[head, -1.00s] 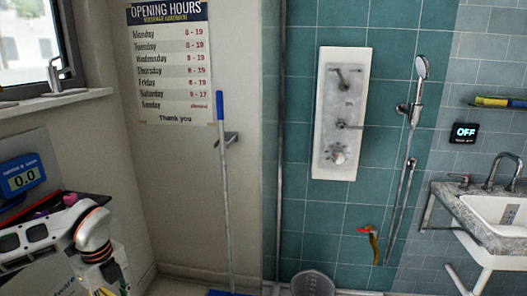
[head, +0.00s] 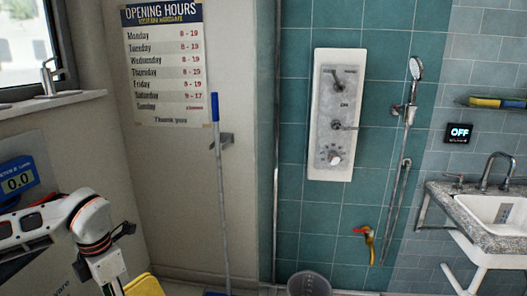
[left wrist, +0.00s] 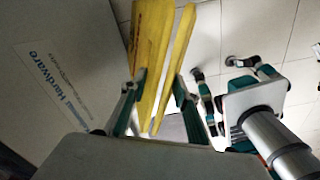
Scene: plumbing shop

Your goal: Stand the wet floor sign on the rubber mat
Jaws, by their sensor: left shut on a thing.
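The yellow wet floor sign (left wrist: 149,45) is between the fingers of my left gripper (left wrist: 158,88) in the left wrist view, and the gripper is shut on it. Its two panels show edge-on, close together with a narrow gap. In the head view only a yellow corner of the sign (head: 143,286) shows at the bottom edge, below my left arm. I cannot make out the rubber mat in either view. My right gripper is not in view.
A blue-handled mop (head: 219,190) leans at the wall beside a grey bucket (head: 309,284). A sink (head: 500,212) is on the right. A grey panel marked Hardware (left wrist: 55,70) is close left of the sign. Tiled floor (left wrist: 215,30) lies beyond it.

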